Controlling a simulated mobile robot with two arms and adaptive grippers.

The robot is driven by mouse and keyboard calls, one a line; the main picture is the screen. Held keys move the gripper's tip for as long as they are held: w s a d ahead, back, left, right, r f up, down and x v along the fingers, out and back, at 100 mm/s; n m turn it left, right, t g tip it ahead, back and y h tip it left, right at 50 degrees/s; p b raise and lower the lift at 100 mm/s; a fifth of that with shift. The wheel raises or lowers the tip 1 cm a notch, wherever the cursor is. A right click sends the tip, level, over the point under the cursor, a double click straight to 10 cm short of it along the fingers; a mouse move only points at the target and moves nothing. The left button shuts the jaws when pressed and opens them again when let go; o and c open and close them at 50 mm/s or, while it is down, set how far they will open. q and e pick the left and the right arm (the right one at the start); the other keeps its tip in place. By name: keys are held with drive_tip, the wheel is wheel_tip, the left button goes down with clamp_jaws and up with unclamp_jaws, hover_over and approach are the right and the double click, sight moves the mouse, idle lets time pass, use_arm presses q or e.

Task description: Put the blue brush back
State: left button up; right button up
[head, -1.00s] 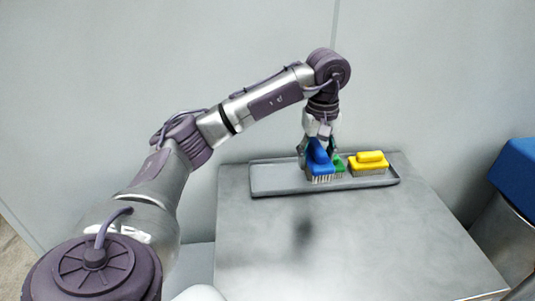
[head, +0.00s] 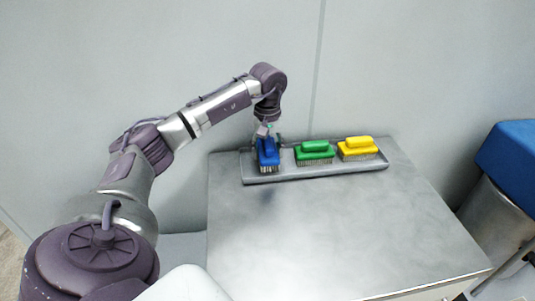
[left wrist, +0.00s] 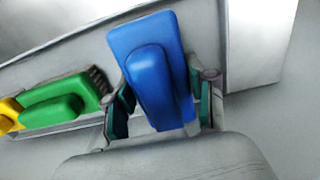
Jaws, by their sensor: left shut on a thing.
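The blue brush (head: 268,155) is at the left end of the grey tray (head: 330,171), bristles down and turned crosswise to the other brushes. My left gripper (head: 267,138) is shut on it from above. In the left wrist view the blue brush (left wrist: 150,75) sits between the two fingers (left wrist: 160,103), one on each side. In the head view its bristles are over the tray's left part; I cannot tell whether they touch the tray floor. My right gripper is not in view.
A green brush (head: 314,152) stands mid-tray and a yellow brush (head: 358,148) at its right end. The tray lies at the back of a metal table (head: 330,230), against the wall. The table's front is clear. A blue-topped bin (head: 508,160) stands at the right.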

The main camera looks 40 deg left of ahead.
use_arm(q)
drive_tip(key=shift+f, duration=0.9)
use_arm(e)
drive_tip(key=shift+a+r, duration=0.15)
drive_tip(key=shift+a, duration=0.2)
use_arm(q)
drive_tip(key=shift+f, duration=0.15)
drive_tip(key=o, duration=1.1)
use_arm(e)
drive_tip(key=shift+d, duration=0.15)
